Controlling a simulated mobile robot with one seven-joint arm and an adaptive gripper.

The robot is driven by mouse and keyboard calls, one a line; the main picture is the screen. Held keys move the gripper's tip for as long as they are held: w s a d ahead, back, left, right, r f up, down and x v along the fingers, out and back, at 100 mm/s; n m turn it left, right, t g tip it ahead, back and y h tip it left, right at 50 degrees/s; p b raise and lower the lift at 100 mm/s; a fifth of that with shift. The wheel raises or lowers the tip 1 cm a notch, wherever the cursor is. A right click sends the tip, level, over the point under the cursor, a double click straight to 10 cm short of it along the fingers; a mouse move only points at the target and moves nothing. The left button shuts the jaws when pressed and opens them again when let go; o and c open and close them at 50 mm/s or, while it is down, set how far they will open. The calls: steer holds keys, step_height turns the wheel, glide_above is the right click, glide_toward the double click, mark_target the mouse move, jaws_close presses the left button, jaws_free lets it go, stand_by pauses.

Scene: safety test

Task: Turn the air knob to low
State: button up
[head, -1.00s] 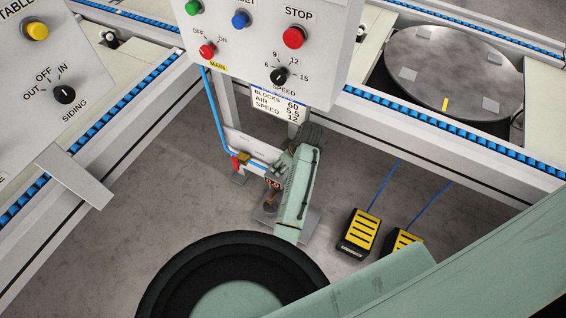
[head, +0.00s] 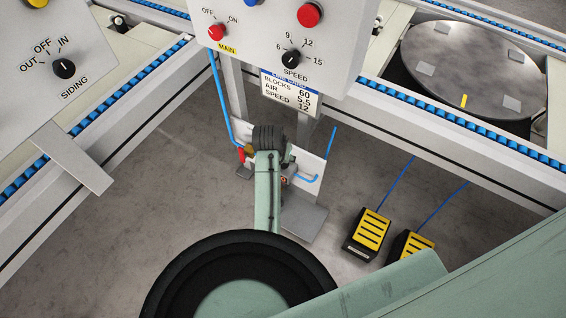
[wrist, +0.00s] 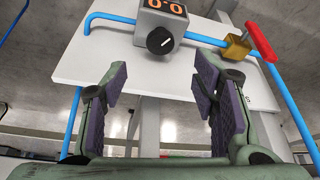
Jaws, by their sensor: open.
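The black air knob (wrist: 160,41) has a pale pointer line and sits on a small grey box (wrist: 151,21) with a display of orange digits that look like 0.0. The box is on a white plate (wrist: 75,74). My gripper (wrist: 158,84) is open and empty in the wrist view, its two dark pads apart. The knob appears above the gap between the fingertips, apart from them. In the head view my arm end covers the knob, and the fingers cannot be made out.
Beside the knob are a brass valve (wrist: 236,47) with a red handle (wrist: 260,42) and blue air tubing (wrist: 290,101). The control panel (head: 335,45) overhangs above. A card (head: 291,93) reads blocks 60, air 5.5, speed 12. Two yellow pedals (head: 371,229) (head: 411,245) stand on the floor.

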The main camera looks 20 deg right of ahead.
steer(key=x, duration=0.9)
steer(key=shift+f, duration=0.15)
steer(key=c, duration=1.2)
